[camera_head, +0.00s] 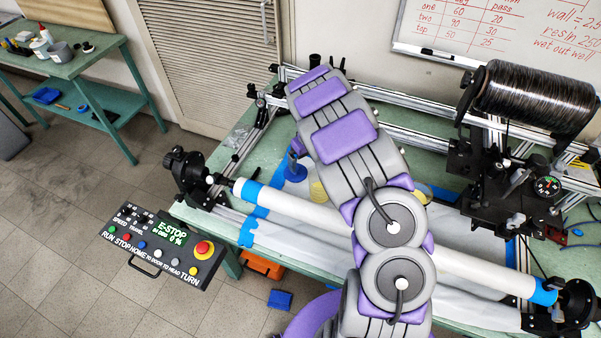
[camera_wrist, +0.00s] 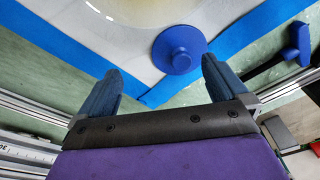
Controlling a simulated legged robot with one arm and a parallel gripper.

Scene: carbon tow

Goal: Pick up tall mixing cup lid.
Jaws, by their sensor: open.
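A round blue lid (camera_wrist: 179,50) with a raised knob in its middle lies on the white sheet (camera_wrist: 218,40) in the wrist view, close to the sheet's blue tape border. I take it for the tall mixing cup lid. My gripper (camera_wrist: 162,82) is open and empty, its two dark blue fingers apart. The lid shows just beyond the fingertips, between them and nearer the right finger; no contact shows.
A pale round vessel (camera_wrist: 130,8) is cut off at the wrist view's top. A blue-handled tool (camera_wrist: 292,45) lies right of the lid. In the head view, a long white tube (camera_head: 300,213) spans the bench's front, with a black spool (camera_head: 535,95) at the right.

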